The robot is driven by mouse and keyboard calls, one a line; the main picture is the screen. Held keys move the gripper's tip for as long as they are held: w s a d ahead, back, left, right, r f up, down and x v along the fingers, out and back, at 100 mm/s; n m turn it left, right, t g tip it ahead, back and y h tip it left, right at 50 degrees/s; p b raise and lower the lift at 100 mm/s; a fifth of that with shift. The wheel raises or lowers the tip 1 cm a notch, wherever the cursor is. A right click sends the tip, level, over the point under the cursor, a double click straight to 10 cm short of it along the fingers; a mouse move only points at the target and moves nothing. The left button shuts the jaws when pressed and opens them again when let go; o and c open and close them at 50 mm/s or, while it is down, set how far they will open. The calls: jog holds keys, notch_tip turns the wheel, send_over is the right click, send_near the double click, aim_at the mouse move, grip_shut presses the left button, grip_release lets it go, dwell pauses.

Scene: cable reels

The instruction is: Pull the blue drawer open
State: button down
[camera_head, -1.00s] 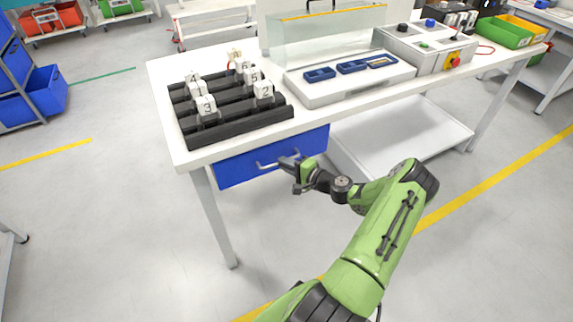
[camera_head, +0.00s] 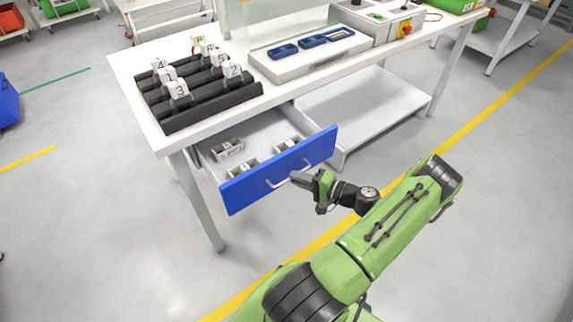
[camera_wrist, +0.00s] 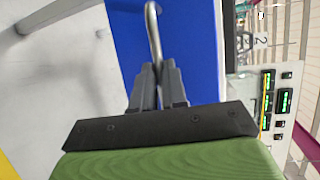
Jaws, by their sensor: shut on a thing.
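The blue drawer (camera_head: 240,192) under the white workbench stands well out from the table, and its grey inside shows. Small white boxes or blocks (camera_head: 228,149) lie in it. Its front also fills the middle of the wrist view (camera_wrist: 195,50). A curved metal handle (camera_head: 287,174) is on the drawer front; in the wrist view the handle (camera_wrist: 152,30) runs down between my fingertips. My gripper (camera_head: 298,178) is at the right part of the handle, with its fingers shut on it (camera_wrist: 158,85).
The white workbench (camera_head: 130,95) carries a black rack (camera_head: 215,105) with several numbered white blocks and a light tray (camera_head: 310,60) with blue parts. A white lower shelf (camera_head: 365,118) is right of the drawer. Floor in front is clear.

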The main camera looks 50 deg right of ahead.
jog(key=s+a, duration=0.2)
jog(key=s, duration=0.4)
jog(key=shift+s, duration=0.4)
jog(key=c, duration=1.2)
grip_release()
jog(key=shift+o, duration=0.2)
jog(key=p+v, duration=0.2)
jog(key=v, duration=1.3)
jog(key=shift+s, duration=0.4)
